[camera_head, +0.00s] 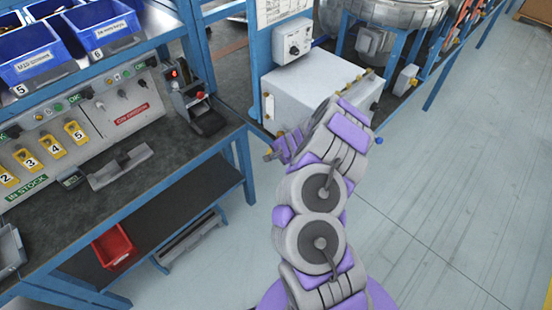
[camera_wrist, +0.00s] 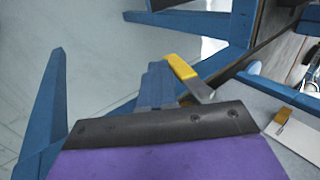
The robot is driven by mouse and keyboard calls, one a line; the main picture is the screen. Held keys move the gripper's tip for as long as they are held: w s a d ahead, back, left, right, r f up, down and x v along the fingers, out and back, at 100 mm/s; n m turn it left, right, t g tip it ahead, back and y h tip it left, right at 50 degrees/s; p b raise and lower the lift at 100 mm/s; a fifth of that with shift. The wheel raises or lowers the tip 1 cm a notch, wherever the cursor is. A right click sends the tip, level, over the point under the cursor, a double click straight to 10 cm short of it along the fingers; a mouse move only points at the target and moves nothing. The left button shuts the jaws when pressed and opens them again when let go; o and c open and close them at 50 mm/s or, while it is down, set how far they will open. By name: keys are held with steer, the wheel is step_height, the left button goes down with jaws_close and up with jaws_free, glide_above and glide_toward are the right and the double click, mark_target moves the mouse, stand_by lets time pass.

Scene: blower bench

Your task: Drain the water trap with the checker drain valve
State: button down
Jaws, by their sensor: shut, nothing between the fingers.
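A yellow-handled lever with a grey metal shank (camera_wrist: 182,68) shows in the wrist view, just to the right of my gripper (camera_wrist: 158,80). My gripper is shut and empty; I cannot tell whether it touches the lever. In the head view my arm reaches over a white box (camera_head: 292,100), and a small yellow piece (camera_head: 268,154) shows at the arm's far left end. A second, brownish-yellow tab (camera_wrist: 283,116) stands on a pale surface at the right of the wrist view. I cannot tell which part is the checker drain valve. No water trap is clearly identifiable.
A blue-framed bench (camera_head: 130,178) with switches and yellow numbered tags stands on the left. A red bin (camera_head: 113,247) sits on its lower shelf. A grey control box with a dial (camera_head: 292,41) is above the white box. The floor (camera_head: 450,190) at right is clear.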

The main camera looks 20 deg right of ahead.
steer(key=shift+w+a+f+b, duration=0.15)
steer(key=shift+w+a+b, duration=0.15)
steer(key=shift+w+b, duration=0.3)
stand_by(2.1)
stand_by(0.4)
